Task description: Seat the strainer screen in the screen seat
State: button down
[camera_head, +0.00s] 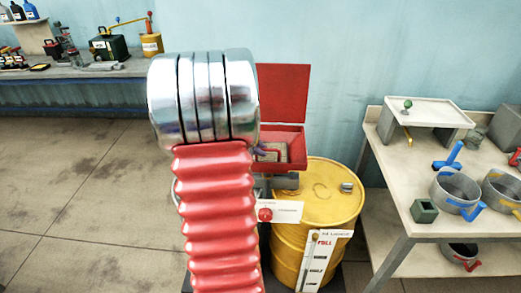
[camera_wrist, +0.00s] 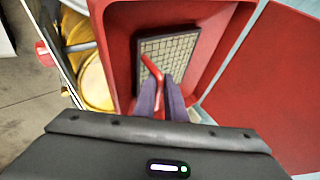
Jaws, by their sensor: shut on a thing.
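The strainer screen (camera_wrist: 188,42), a pale mesh in a dark frame with a red handle (camera_wrist: 152,67), is inside the red open-topped box (camera_wrist: 122,45). My gripper (camera_wrist: 160,88), with purple fingers, is shut on the red handle. In the head view the screen (camera_head: 272,152) shows partly inside the red box (camera_head: 285,133), and my arm hides the box's left side. The screen seat itself is hidden under or behind the screen. I cannot tell whether the screen lies flat in it or is held just above it.
The box's red lid (camera_head: 284,90) stands open behind it. A yellow drum (camera_head: 318,205) stands below, with a white gauge card (camera_head: 320,258) at its front. A table (camera_head: 402,160) with pots (camera_head: 455,190) is at right. A bench (camera_head: 75,72) stands at back left.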

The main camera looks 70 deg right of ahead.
jog(key=shift+f, duration=1.45)
jog(key=c, duration=1.7)
grip_release()
jog(key=shift+c, duration=0.2)
jog(key=v, duration=1.3)
jog(key=shift+a+r, duration=0.15)
jog(key=shift+r, duration=0.2)
jog(key=shift+w+n, duration=0.15)
jog(key=shift+n, duration=0.15)
